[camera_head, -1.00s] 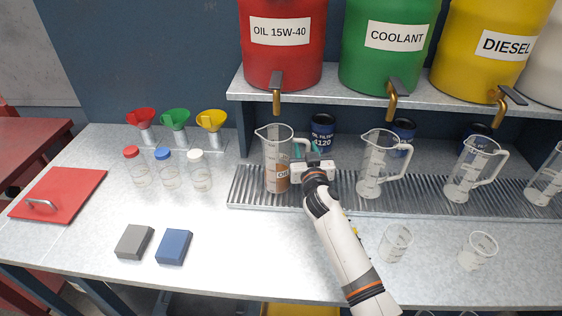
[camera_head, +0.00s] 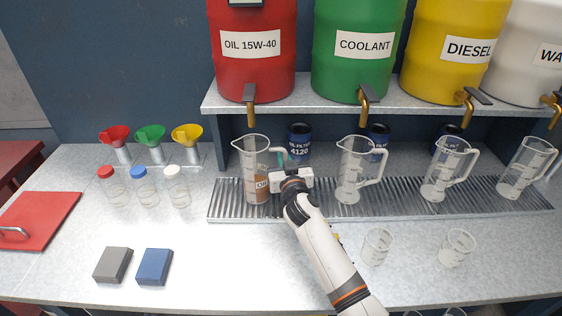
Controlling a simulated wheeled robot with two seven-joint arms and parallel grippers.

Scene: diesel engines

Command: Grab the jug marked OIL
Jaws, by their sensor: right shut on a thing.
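My left gripper is not in view.
The red OIL 15W-40 drum (camera_head: 250,75), green coolant drum (camera_head: 358,75) and yellow diesel drum (camera_head: 455,75) stand on the shelf above. Another clear jug (camera_head: 355,170) stands to the right on the tray. Small beakers (camera_head: 377,247) stand in front.

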